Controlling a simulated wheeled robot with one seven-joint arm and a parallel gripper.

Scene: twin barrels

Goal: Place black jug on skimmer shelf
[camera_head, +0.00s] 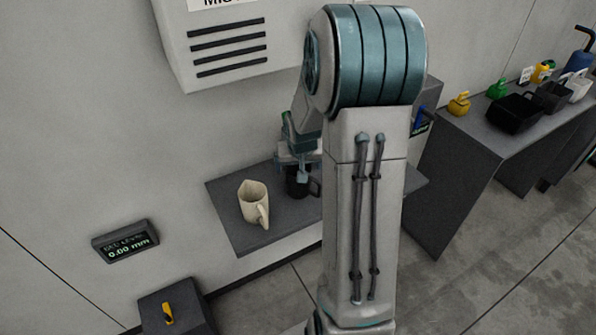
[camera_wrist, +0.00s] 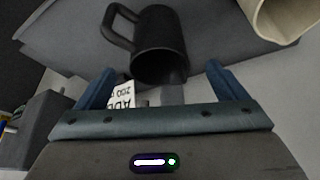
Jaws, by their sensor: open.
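The black jug (camera_head: 297,186) is on a dark grey wall shelf (camera_head: 243,232), partly hidden by my gripper and arm in the head view. In the wrist view the black jug (camera_wrist: 160,42) lies just beyond my fingertips, its handle to the upper left. My gripper (camera_head: 299,166) is above the jug in the head view. In the wrist view my gripper (camera_wrist: 160,76) is open, with its blue fingers apart on either side of the jug's near end; contact cannot be told. No label naming the skimmer shelf is readable.
A cream jug (camera_head: 252,202) stands on the shelf left of the black jug. A vented wall box (camera_head: 225,45) hangs above. A display (camera_head: 125,241) reads 0.00 mm. A grey counter (camera_head: 455,140) at right carries black bins (camera_head: 514,113) and yellow and green items.

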